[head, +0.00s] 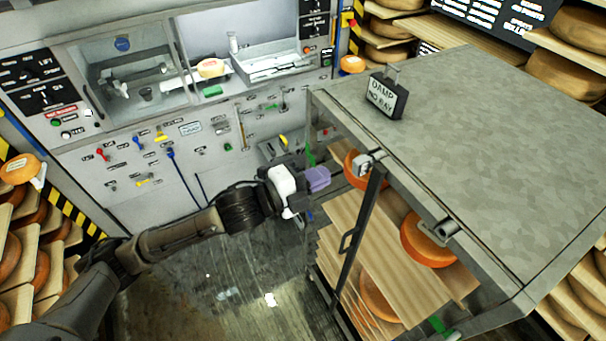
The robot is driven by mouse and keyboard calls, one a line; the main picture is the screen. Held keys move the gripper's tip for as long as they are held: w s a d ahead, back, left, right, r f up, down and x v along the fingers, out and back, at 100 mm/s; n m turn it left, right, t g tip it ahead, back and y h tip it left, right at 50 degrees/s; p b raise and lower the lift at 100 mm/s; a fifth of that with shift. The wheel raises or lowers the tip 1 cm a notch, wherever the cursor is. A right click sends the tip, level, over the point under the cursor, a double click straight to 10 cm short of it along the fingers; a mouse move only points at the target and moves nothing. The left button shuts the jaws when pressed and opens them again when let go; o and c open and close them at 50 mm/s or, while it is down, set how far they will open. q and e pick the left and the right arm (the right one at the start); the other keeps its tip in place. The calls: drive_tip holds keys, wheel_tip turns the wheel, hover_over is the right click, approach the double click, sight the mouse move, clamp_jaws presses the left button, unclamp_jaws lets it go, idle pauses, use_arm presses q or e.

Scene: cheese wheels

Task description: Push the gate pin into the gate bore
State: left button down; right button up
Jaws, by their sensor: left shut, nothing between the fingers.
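My left gripper (318,179) reaches in from the left, its lilac fingertips shut and empty, just left of the cabinet's upper front edge. A dark-framed gate (350,240) stands at the open front of the grey-topped cabinet (480,150). A small grey metal fitting (366,164) sits at the gate's top corner, right of my fingertips and apart from them in the picture. A short grey cylinder (446,229) lies on the cabinet's front edge farther right. I cannot tell which of these is the gate pin or the gate bore. My right gripper is not in view.
Wooden shelves (400,262) with orange cheese wheels (428,243) fill the cabinet. A sign reading DAMP (386,96) stands on its top. A control panel wall (150,150) rises behind my arm. Cheese racks (22,250) stand at left. The floor (235,290) below my arm is clear.

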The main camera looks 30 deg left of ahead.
sight(357, 162)
use_arm(q)
drive_tip(key=shift+w+d+f+m+b, duration=0.1)
drive_tip(key=shift+w+d+m, duration=0.45)
drive_tip(key=shift+w, duration=0.3)
drive_tip(key=shift+w+d+r+m+b, duration=0.1)
drive_tip(key=shift+w+d+m, duration=0.4)
drive_tip(key=shift+w, duration=0.4)
drive_tip(key=shift+w+d+f+m+b, duration=0.1)
drive_tip(key=shift+w+d+m, duration=0.3)
drive_tip(key=shift+w+m, duration=0.35)
drive_tip(key=shift+w, duration=0.2)
drive_tip(key=shift+w+d, duration=0.25)
drive_tip(key=shift+w, duration=0.1)
drive_tip(key=shift+s, duration=0.1)
